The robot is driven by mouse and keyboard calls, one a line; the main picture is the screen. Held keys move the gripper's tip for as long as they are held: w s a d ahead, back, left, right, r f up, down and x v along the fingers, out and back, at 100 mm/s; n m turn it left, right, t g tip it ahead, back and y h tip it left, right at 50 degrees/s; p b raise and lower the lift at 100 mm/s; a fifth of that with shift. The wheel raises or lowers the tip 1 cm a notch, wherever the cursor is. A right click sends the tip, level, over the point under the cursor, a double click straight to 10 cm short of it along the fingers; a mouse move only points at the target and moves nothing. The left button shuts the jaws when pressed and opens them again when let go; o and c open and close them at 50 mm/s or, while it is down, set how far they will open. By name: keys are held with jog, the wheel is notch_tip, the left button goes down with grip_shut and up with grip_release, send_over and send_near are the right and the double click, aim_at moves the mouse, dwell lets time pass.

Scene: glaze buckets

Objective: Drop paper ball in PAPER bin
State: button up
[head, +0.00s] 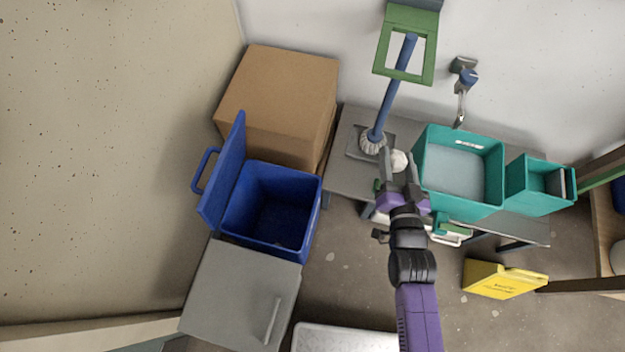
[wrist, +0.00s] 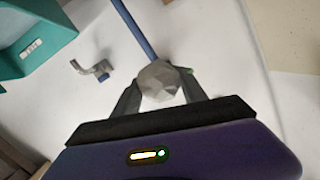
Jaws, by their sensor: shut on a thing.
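A crumpled pale paper ball (head: 399,160) is between the fingers of my gripper (head: 399,168). In the wrist view, the grey faceted ball (wrist: 159,84) is clasped by the gripper (wrist: 160,90), with a finger on each side. The gripper is shut on it above the grey bench, near the left side of a large teal bin. A blue bin (head: 308,213) stands at the left with its lid (head: 222,180) swung open to the left; its inside looks empty. No PAPER label is readable in either view.
A cardboard box (head: 280,90) stands behind the blue bin, and a grey cabinet (head: 240,290) in front. A blue-handled brush (head: 390,95) stands beside my gripper. Teal bins (head: 425,165) (head: 540,200) are at the right. A yellow sign (head: 500,280) is on the floor.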

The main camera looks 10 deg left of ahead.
jog(key=w+a+f+n+g+y+b, duration=0.1)
jog(key=w+a+f+n+y+b, duration=0.15)
jog(key=a+f+b, duration=0.65)
jog(key=w+a+f+n+g+y+b, duration=0.1)
jog(key=w+a+f+n+y+b, duration=0.2)
jog(key=a+f+b, duration=0.65)
jog(key=s+a+r+n+g+y+b, duration=0.4)
jog(key=s+a+n+g+y+b, duration=0.35)
jog(key=s+a+g, duration=0.3)
notch_tip(320, 180, down, 6)
jog(key=y+b, duration=0.1)
jog(key=b, duration=0.2)
jog(key=shift+s+a+n+t, duration=0.3)
jog(key=shift+s+a+t, duration=0.05)
jog(key=shift+a, duration=0.1)
jog(key=shift+f, duration=0.1)
jog(key=o, duration=1.4)
jog(key=shift+c, duration=0.2)
